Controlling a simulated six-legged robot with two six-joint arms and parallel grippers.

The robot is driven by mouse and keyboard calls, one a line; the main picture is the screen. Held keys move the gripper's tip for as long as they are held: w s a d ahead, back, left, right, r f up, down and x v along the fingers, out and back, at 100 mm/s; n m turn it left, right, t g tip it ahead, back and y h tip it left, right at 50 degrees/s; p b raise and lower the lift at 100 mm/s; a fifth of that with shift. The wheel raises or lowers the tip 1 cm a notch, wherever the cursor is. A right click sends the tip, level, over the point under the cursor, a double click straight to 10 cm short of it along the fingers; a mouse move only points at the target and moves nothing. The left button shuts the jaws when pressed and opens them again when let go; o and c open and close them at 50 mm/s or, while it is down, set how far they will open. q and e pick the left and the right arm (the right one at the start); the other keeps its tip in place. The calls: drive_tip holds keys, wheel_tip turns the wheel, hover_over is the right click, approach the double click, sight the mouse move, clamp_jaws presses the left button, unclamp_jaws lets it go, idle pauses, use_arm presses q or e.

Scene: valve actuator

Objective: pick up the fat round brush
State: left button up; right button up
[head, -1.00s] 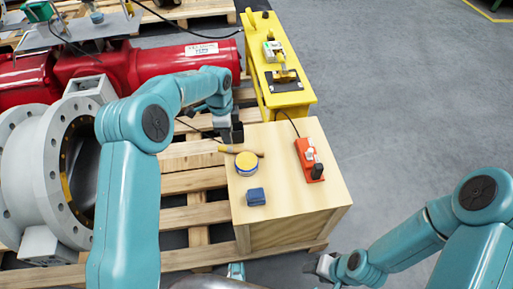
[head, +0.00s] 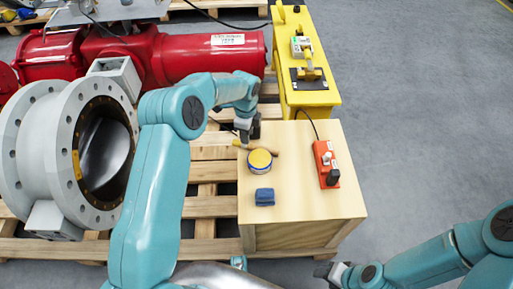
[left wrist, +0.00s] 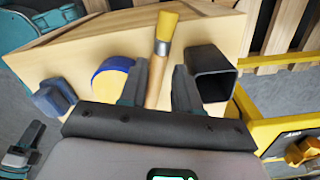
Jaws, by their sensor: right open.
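The fat round brush lies on the wooden box, with yellow bristles (left wrist: 166,27), a metal ferrule and a wooden handle. In the head view the brush (head: 265,150) lies behind the yellow-lidded tin, bristle end toward the box's left edge. My left gripper (head: 245,138) is low over it. In the left wrist view my left gripper (left wrist: 158,88) is open, with the handle between its two fingers and gaps on both sides. The handle's lower end is hidden by the gripper. My right gripper (head: 325,271) is open and empty at the lower right, away from the box.
A dark hollow square piece (left wrist: 211,72) is close beside one left finger. On the wooden box (head: 300,200) are the tin (head: 260,162), a blue block (head: 265,197) and an orange device (head: 326,163). A yellow stand (head: 306,75) is behind; a grey flanged valve (head: 60,150) is left.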

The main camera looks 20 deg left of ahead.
sight(256, 147)
use_arm(q)
wheel_tip(256, 147, down, 5)
drive_tip(key=shift+w+f+b, duration=0.1)
drive_tip(key=shift+f+b, duration=0.1)
drive_tip(key=shift+b, duration=0.1)
clamp_jaws()
drive_tip(key=shift+r, duration=0.15)
